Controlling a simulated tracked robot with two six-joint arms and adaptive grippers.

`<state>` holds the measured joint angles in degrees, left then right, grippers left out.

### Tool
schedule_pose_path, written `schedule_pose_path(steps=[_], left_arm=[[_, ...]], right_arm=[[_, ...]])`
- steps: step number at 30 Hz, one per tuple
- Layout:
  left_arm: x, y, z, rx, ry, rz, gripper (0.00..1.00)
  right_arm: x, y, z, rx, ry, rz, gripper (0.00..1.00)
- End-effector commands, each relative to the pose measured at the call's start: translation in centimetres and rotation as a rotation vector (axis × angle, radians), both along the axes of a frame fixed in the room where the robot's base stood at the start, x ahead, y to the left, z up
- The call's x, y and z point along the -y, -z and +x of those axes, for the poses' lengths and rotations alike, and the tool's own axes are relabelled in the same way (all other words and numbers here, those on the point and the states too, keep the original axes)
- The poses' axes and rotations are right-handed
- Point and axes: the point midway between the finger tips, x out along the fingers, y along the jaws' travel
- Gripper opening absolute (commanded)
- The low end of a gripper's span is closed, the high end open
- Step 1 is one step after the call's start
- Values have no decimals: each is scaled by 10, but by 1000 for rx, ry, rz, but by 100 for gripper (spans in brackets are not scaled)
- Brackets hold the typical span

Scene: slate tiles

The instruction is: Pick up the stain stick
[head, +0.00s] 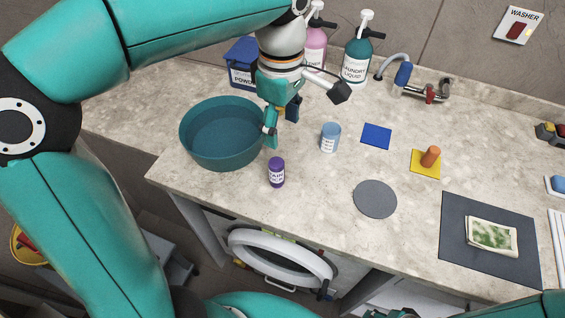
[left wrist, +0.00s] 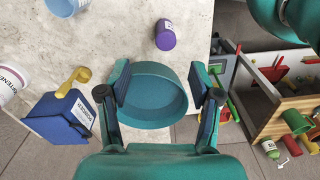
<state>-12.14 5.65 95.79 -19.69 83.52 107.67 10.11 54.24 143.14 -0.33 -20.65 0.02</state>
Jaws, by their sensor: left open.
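The stain stick is a small purple cylinder (head: 277,172) with a white label, standing upright on the counter near its front edge, right of the teal basin (head: 190,136). In the left wrist view the stain stick (left wrist: 165,36) is at the top, beyond the fingertips. My left gripper (head: 280,122) is open and empty, above the counter at the basin's right side. In the left wrist view my left gripper's fingers (left wrist: 160,86) are spread, with the basin (left wrist: 150,112) seen between them. My right gripper is not in view.
A light blue cup (head: 330,138) stands right of the stain stick. Behind are a blue powder box (head: 241,68), a laundry bottle (head: 356,62) and a pink bottle (head: 314,50). A grey disc (head: 375,199) lies to the right. The counter around the stain stick is clear.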

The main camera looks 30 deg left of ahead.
Motion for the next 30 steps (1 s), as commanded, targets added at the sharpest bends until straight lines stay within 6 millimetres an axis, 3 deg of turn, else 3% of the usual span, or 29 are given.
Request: schedule_pose_path(steps=[13,23,30], left_arm=[[-12,88,-10,-4,-35,1,64],[-13,114,-10,-1,-39,0,64],[-15,146,-13,-5,-38,0,64]], right_arm=[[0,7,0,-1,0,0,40],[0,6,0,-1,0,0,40],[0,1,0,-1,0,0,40]])
